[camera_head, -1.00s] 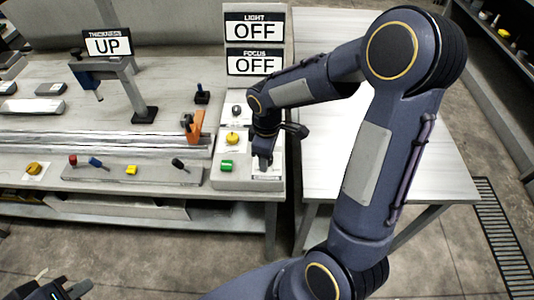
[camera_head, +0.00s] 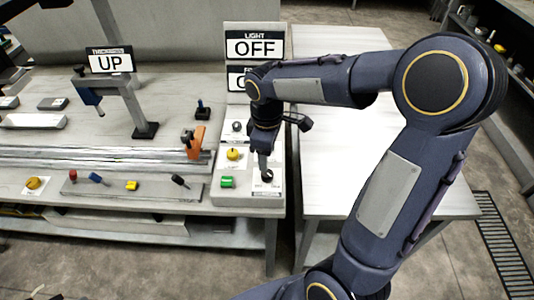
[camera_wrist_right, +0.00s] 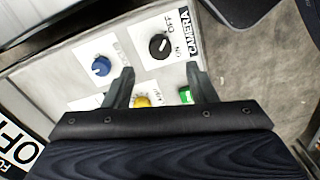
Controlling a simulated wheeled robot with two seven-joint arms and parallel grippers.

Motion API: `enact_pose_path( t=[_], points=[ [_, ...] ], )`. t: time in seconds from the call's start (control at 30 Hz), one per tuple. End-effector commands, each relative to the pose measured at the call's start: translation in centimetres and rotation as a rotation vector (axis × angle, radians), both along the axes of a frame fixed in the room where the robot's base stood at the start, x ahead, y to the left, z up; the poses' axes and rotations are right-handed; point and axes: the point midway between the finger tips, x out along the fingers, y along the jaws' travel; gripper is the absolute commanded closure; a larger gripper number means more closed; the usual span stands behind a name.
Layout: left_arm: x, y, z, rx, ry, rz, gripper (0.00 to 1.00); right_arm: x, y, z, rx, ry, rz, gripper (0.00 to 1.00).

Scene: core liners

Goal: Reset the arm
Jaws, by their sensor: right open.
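My right gripper (camera_head: 264,150) hangs over the control panel (camera_head: 240,200) at the right end of the bench, with its fingers pointing down. In the right wrist view its two fingers (camera_wrist_right: 160,85) stand apart with nothing between them. A black camera knob (camera_wrist_right: 159,46) lies beyond the fingertips and also shows in the head view (camera_head: 267,176) just below the gripper. A yellow knob (camera_head: 233,154) and a green button (camera_head: 227,182) are left of the gripper. A blue knob (camera_wrist_right: 101,66) shows in the right wrist view.
The LIGHT sign (camera_head: 254,45) reads OFF; the sign under it is partly hidden by my right arm. The THICKNESS sign (camera_head: 110,60) reads UP. An orange clamp (camera_head: 194,143) is near the rail. The white table (camera_head: 330,150) at right is clear.

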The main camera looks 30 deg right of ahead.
Motion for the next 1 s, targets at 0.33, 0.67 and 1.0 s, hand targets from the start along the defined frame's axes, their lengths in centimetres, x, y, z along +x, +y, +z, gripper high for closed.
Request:
enact_pose_path(
  t=[0.33, 0.67, 1.0],
  points=[
    [0.0, 0.0, 0.0, 0.000, 0.000, 0.000, 1.00, -0.4, -0.1, 0.3, 0.008, -0.009, -0.019, 0.48],
    [0.0, 0.0, 0.0, 0.000, 0.000, 0.000, 1.00, -9.4, 0.8, 4.8, 0.238, -0.183, -0.453, 0.48],
    [0.0, 0.0, 0.0, 0.000, 0.000, 0.000, 1.00, -16.5, 3.7, 5.0, 0.506, -0.300, -0.855, 0.48]
  ],
)
